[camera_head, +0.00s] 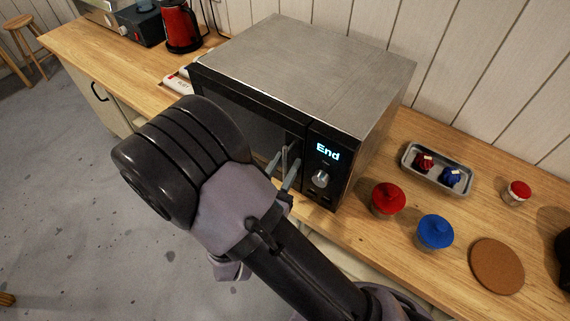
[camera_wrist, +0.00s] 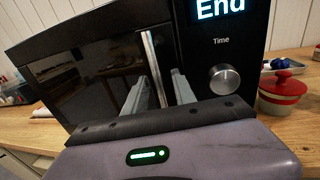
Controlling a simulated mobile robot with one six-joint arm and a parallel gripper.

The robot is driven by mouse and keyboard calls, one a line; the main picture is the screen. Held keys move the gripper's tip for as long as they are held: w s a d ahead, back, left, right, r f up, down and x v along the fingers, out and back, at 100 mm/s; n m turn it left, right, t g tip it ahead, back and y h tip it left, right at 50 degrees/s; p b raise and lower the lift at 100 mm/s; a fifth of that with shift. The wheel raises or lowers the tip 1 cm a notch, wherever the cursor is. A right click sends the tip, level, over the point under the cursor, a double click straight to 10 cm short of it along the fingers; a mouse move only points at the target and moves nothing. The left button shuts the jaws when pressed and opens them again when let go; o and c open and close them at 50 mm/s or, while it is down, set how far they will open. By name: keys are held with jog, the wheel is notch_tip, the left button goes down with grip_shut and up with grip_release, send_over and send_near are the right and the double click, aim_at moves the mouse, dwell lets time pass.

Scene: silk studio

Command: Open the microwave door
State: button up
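The microwave (camera_head: 300,65) stands on the wooden counter, with a silver top and a black front. Its dark door (camera_head: 240,125) looks shut; the door fills the left of the wrist view (camera_wrist: 85,75). The upright metal door handle (camera_wrist: 150,58) is at the door's right edge, beside the control panel. My gripper (camera_wrist: 160,88) is at the handle, its two grey fingers apart, one on each side of the bar. A gap shows between the fingers and the bar; contact is not clear. In the head view my arm hides part of the door and the gripper (camera_head: 283,168).
The panel shows "End" above a silver knob (camera_head: 320,178). Right of the microwave are a red jar (camera_head: 388,200), a blue jar (camera_head: 435,232), a grey tray (camera_head: 410,153) and a round cork mat (camera_head: 496,266). A red kettle (camera_head: 181,25) stands left. Floor (camera_head: 70,190) before the counter is clear.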

grip_shut()
dwell(1.3)
